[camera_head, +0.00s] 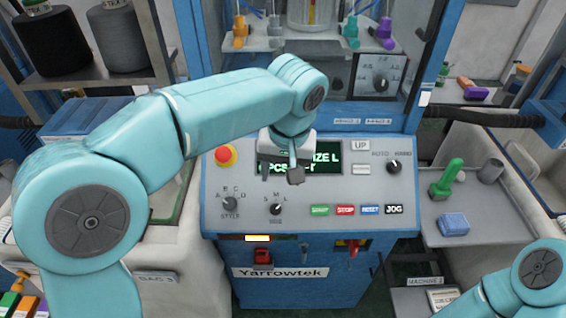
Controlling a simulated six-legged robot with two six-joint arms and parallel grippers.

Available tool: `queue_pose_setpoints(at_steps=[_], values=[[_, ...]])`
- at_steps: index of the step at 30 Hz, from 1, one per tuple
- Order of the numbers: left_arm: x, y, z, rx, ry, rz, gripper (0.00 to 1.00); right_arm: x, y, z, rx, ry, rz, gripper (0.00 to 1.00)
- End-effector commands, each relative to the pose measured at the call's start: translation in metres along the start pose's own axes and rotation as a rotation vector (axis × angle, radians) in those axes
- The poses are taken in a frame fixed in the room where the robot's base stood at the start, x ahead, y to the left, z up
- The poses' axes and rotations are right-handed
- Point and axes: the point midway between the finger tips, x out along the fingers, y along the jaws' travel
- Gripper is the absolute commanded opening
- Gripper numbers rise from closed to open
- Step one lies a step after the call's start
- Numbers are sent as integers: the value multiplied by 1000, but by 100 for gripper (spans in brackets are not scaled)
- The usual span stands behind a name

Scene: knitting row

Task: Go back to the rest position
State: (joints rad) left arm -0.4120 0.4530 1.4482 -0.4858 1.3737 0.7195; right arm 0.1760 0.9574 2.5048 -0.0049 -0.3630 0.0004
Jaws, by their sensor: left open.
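My left arm comes in from the left and bends down over the control panel (385,228) of the knitting machine. My left gripper (294,177) is open, in front of the panel's dark display (325,160), and covers part of its green text. I see nothing held in it. I cannot tell how far it is from the panel. Only part of my right arm shows at the lower right; its gripper is out of the picture.
The panel carries a red stop button (226,156), knobs and a row of coloured buttons (345,210). At right, a grey tray (495,228) holds a green tool (446,178) and a blue block (453,225). Yarn cones (55,45) stand on a shelf at upper left.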

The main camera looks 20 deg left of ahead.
Motion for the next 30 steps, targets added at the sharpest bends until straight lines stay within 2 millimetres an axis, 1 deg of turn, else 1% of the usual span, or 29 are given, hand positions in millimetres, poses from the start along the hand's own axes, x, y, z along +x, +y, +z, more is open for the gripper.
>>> queue_pose_setpoints(at_steps=[1, 3, 7, 30], values=[[-9, 1, 0, 1, 3, 1, 56, -1, 0, 0, 0, 0, 0, 43], [-16, 0, -1, 0, 2, 1, 56, -2, -1, 0, 0, 0, 0, 43], [-24, 0, 0, 0, 1, 0, 56, -2, -1, 0, 0, 0, 0, 43], [-25, 0, 2, 0, 0, -1, 56, -2, -1, 0, 0, 0, 0, 43]])
